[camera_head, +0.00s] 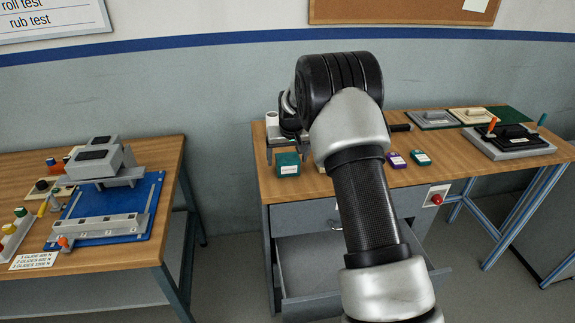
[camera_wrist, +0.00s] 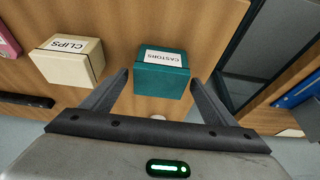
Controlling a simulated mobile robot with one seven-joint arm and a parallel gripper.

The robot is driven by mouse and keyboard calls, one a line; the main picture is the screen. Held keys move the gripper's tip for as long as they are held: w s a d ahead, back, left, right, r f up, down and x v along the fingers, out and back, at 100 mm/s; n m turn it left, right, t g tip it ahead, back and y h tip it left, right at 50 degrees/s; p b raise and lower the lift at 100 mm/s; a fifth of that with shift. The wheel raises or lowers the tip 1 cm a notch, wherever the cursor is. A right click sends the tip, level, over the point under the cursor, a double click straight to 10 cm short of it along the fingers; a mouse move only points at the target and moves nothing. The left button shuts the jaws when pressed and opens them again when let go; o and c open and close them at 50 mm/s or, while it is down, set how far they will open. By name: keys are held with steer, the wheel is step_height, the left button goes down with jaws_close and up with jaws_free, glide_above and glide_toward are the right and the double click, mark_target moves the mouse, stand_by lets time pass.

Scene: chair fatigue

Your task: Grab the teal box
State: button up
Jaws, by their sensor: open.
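The teal box (camera_head: 288,170), labelled CASTORS, sits on the left part of the right-hand wooden table. It also shows in the wrist view (camera_wrist: 162,82), between and just beyond my two fingertips. My gripper (camera_wrist: 160,77) is open and empty, with one finger toward each side of the box. I cannot tell whether either finger touches it. In the head view my gripper (camera_head: 285,146) hangs just above and behind the box, partly hidden by my wrist.
A cream CLIPS box (camera_wrist: 68,64) stands left of the teal box in the wrist view. A purple box (camera_head: 396,160) and a smaller teal-green box (camera_head: 421,158) stand farther right on the table. An open drawer (camera_head: 310,265) juts out below. A pink object (camera_wrist: 8,40) shows at the wrist view's edge.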

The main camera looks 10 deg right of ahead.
steer(key=shift+w+f, duration=0.1)
steer(key=shift+f, duration=0.2)
steer(key=c, duration=1.2)
